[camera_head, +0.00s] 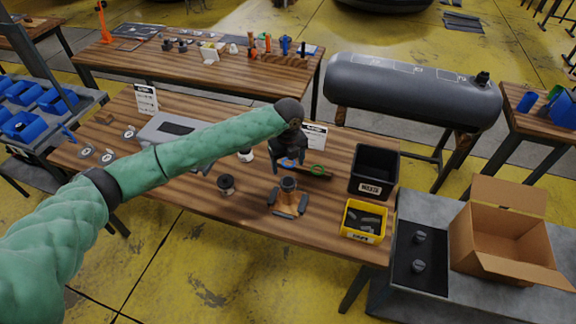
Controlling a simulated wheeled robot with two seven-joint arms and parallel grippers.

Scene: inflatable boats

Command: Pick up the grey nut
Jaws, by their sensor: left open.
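My left arm reaches in over the wooden table (170,205), and its dark gripper (288,166) points down with its fingers apart and nothing visible between them. Just below the gripper is a dark grey round piece (288,185), by a tan and grey fixture (289,206). Another dark round piece (226,184) stands on the table to the left. Two small dark grey pieces, one farther back (419,237) and one nearer (418,267), lie on a black tray at the right. I cannot tell for sure which piece is the grey nut. My right gripper is out of view.
A yellow bin (378,233) with grey parts and a black bin (392,170) stand at the table's right end. An open cardboard box (480,262) is beyond. A grey case (160,131) lies behind my arm. The front left tabletop is mostly clear.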

